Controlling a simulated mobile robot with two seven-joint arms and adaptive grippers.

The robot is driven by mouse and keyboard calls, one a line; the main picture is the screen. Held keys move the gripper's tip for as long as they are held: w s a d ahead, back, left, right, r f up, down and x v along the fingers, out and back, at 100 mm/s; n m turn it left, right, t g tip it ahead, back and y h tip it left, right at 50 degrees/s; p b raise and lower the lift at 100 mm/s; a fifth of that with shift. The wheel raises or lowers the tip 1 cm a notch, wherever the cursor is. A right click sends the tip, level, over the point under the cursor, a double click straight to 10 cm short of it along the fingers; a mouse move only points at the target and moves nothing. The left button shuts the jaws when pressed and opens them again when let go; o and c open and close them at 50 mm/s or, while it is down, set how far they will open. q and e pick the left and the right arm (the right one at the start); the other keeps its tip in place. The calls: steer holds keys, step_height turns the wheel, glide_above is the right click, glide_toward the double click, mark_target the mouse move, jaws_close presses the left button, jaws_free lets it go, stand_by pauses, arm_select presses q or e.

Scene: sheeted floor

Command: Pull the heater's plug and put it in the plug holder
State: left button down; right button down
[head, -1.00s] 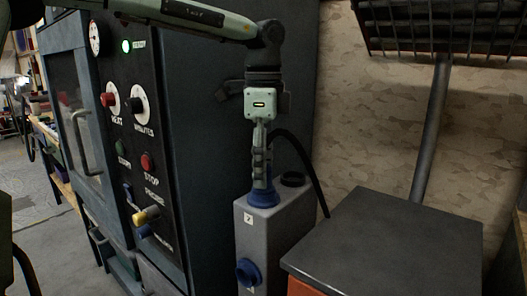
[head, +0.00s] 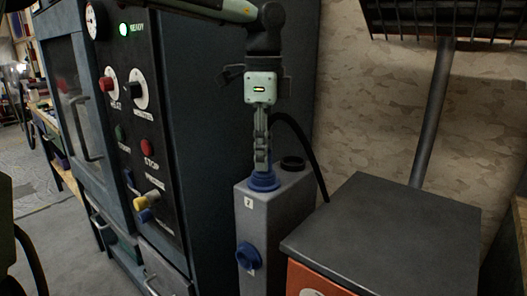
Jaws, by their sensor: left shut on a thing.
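My left gripper (head: 262,168) points straight down over the grey box (head: 248,222) and is shut on the plug. The plug is mostly hidden by the fingers. Blue parts (head: 263,183) show right below the fingertips, at the box's top; I cannot tell where plug ends and socket begins. A black cable (head: 318,172) arcs from behind the gripper down to the right. My right gripper is not in view.
A blue rotary knob (head: 248,256) is on the box's front. A dark oven-like cabinet (head: 215,130) with buttons and knobs stands close on the left. A dark-topped orange unit (head: 385,235) with a slanted post (head: 434,120) stands at right. A patterned wall is behind.

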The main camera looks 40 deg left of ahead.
arm_select(q)
steer(key=shift+r, duration=0.1)
steer(key=shift+r+p, duration=0.5)
steer(key=shift+r, duration=0.3)
steer(key=shift+r, duration=0.25)
steer(key=shift+r, duration=0.25)
steer(key=shift+r+p, duration=0.55)
steer(key=shift+r, duration=0.6)
steer(key=shift+r, duration=0.15)
steer(key=shift+r, duration=1.9)
